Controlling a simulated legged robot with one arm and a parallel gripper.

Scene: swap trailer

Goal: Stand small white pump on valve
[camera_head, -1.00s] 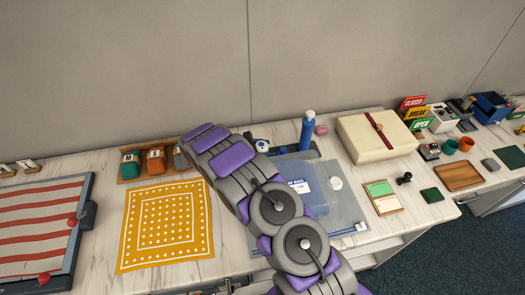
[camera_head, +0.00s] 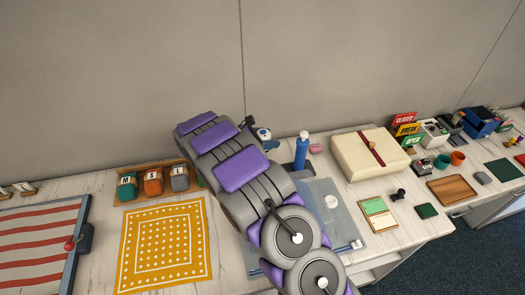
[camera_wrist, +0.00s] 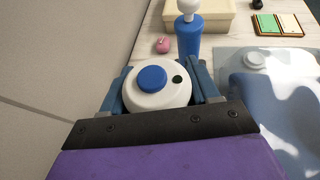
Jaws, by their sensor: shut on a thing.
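In the head view the pump (camera_head: 264,134) shows past my arm, against the wall. The valve (camera_head: 332,202) is a white round disc on a translucent bluish bag (camera_head: 348,222) lying on the table. In the wrist view the valve (camera_wrist: 254,60) is apart from the pump, farther off and to the right. My arm hides the bag's left part.
A blue bottle (camera_head: 302,150) with a white top stands between pump and box. A pink item (camera_head: 316,148), a cream box (camera_head: 370,155) and a green-and-cream card (camera_head: 377,213) lie near the bag. A yellow cloth (camera_head: 165,245) lies left. The wall (camera_head: 350,60) rises behind.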

